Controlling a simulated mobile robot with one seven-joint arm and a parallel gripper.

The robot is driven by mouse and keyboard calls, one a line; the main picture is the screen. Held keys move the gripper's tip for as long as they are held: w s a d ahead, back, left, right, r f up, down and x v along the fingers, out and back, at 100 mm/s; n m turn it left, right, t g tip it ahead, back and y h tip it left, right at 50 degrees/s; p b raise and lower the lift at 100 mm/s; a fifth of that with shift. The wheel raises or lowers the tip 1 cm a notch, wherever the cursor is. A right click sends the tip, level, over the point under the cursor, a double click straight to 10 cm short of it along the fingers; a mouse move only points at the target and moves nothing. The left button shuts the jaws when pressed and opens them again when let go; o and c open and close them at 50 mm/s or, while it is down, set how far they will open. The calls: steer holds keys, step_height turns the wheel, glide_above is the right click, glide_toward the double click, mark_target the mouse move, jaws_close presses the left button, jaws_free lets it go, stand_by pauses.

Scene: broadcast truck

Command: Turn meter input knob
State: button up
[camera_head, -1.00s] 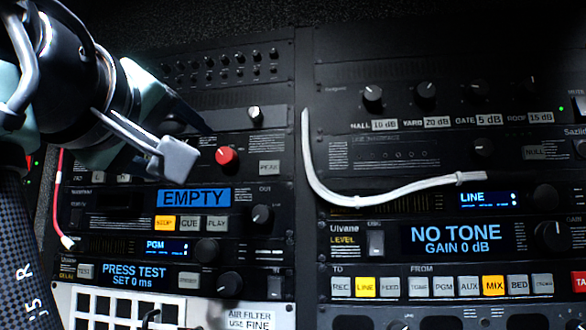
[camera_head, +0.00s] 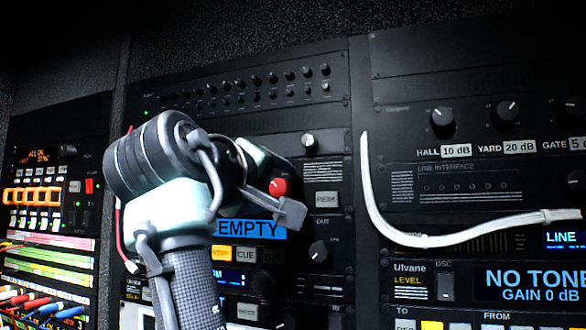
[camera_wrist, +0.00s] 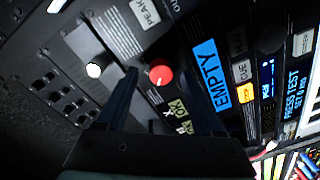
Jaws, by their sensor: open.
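No label reading "meter input" is legible, so I cannot tell which knob bears that name. A red knob (camera_head: 278,187) sits on the rack panel, left of the PEAK button (camera_head: 327,198). In the wrist view the same red knob (camera_wrist: 161,73) shows between the fingers of my gripper (camera_wrist: 161,66). The gripper is open; contact with the knob is not visible. A dark knob (camera_head: 263,284) stands beside a blue display, partly hidden by my arm. A pale-topped knob (camera_head: 309,143) is above the red one.
A blue EMPTY display (camera_head: 250,229) lies below the red knob. A white cable (camera_head: 430,241) hangs across the right rack. A red cable (camera_head: 119,235) runs behind my arm. At the left stands another rack (camera_head: 60,135) with orange switches and coloured plugs.

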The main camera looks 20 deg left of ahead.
steer(key=shift+w+f, duration=0.1)
steer(key=shift+w, duration=0.45)
steer(key=shift+s, duration=0.1)
jaws_close()
steer(key=m+b, duration=0.1)
steer(key=m, duration=0.3)
steer(key=m+b, duration=0.1)
steer(key=m, duration=0.3)
steer(key=shift+m, duration=0.6)
stand_by(0.4)
